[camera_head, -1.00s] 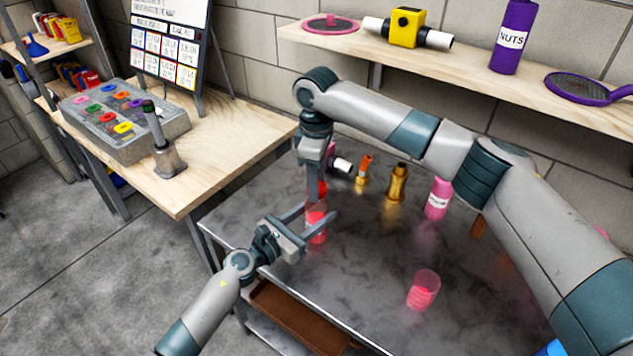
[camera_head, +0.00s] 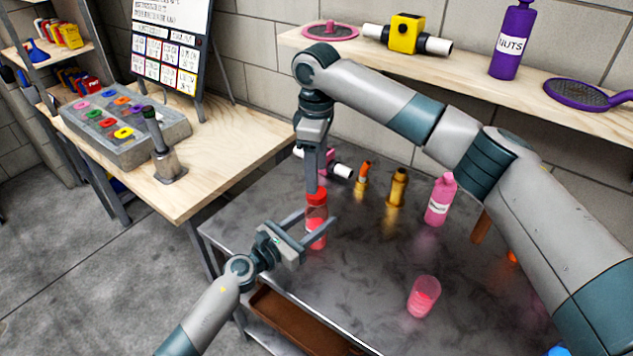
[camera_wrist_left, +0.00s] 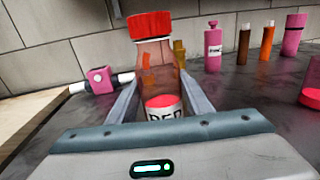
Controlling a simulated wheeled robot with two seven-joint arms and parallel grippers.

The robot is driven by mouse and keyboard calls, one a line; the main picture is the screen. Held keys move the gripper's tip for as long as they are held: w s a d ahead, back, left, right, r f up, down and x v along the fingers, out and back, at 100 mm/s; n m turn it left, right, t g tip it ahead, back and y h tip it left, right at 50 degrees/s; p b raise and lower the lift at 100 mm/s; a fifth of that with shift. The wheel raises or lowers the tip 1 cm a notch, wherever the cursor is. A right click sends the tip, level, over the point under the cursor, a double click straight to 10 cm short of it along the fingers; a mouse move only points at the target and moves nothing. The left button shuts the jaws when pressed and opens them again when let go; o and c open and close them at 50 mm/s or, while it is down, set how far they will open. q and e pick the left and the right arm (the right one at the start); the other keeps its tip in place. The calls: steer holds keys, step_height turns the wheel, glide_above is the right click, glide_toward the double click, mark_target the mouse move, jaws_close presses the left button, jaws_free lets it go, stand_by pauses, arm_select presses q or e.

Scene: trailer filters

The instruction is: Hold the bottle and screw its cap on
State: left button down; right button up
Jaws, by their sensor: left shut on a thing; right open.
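A clear bottle (camera_head: 317,226) with red contents and a label stands upright on the dark metal table. It also shows in the left wrist view (camera_wrist_left: 158,75), with the label partly hidden. A red cap (camera_head: 316,198) sits on its top and looks level in the left wrist view (camera_wrist_left: 149,26). I cannot tell how tightly it sits. My left gripper (camera_head: 318,222) is shut on the bottle's body, one finger on each side. My right gripper (camera_head: 314,188) points down from above, open, its fingertips just above or beside the cap.
A pink cup (camera_head: 424,297) stands at the front of the table (camera_head: 360,270). A pink bottle (camera_head: 440,200), brass fittings (camera_head: 397,188) and a pink valve piece (camera_head: 330,160) stand behind. A wooden shelf (camera_head: 470,62) runs above the back. A wooden workbench (camera_head: 225,150) is at left.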

step_height(320, 180, up, 6)
stand_by(0.4)
steer(key=shift+r, duration=0.1)
arm_select(q)
steer(key=c, duration=0.8)
jaws_free()
steer(key=b+v, duration=0.3)
steer(key=v, duration=1.2)
steer(key=shift+s+a+f, duration=0.1)
steer(key=shift+s+a, duration=0.15)
steer(key=shift+v, duration=0.85)
arm_select(e)
steer(key=shift+f, duration=1.7)
